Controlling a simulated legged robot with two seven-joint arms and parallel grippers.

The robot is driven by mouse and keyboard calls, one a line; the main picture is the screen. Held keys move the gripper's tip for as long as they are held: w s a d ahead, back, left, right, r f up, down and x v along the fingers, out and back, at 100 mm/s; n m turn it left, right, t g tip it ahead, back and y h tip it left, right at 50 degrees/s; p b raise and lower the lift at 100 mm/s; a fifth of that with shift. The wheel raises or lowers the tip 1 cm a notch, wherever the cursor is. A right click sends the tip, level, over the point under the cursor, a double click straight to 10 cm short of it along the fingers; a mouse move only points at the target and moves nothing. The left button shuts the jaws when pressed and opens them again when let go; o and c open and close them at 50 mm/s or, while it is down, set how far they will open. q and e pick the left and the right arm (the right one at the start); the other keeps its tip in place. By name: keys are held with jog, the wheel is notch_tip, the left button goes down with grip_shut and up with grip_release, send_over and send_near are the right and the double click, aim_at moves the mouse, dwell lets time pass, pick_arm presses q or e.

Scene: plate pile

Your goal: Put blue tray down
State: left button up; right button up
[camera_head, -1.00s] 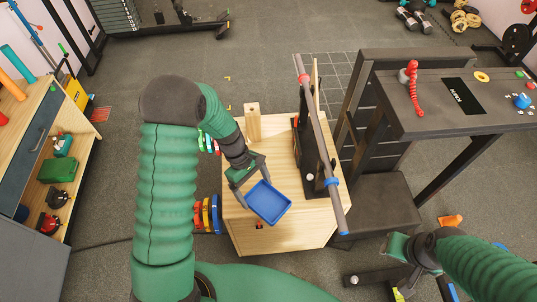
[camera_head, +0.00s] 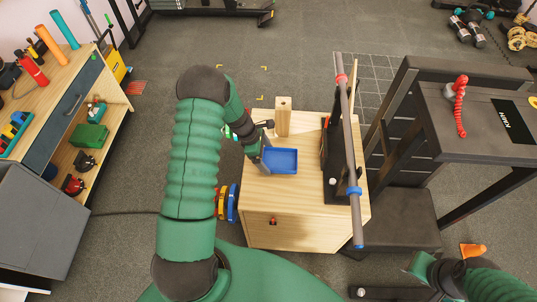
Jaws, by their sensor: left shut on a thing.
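The blue tray (camera_head: 283,161) is a small shallow square tray over the top of the light wooden box (camera_head: 290,211). My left gripper (camera_head: 263,160) is shut on the tray's left side. I cannot tell whether the tray touches the box top or is held just above it. My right gripper (camera_head: 420,266) is at the lower right, away from the tray, and its finger opening is not clear.
A black rack with a grey bar (camera_head: 350,150) stands on the box's right side. A wooden post (camera_head: 284,117) stands at its back. Coloured plates (camera_head: 228,203) hang at its left. A dark table (camera_head: 480,110) is to the right.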

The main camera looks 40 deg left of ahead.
aim_at(267, 154)
pick_arm(q)
jog(key=shift+w+a+f, duration=0.1)
jog(key=shift+w+a, duration=0.25)
jog(key=shift+w, duration=0.2)
jog(key=shift+w+a+f, duration=0.1)
jog(key=shift+w+a, duration=0.2)
jog(key=shift+w, duration=0.25)
jog(key=shift+w+a+f, duration=0.1)
jog(key=shift+w+f, duration=0.1)
jog(key=shift+f, duration=1.5)
jog(key=shift+b, duration=0.3)
jog(key=o, duration=1.1)
jog(key=shift+o, duration=0.2)
jog(key=shift+r, duration=0.1)
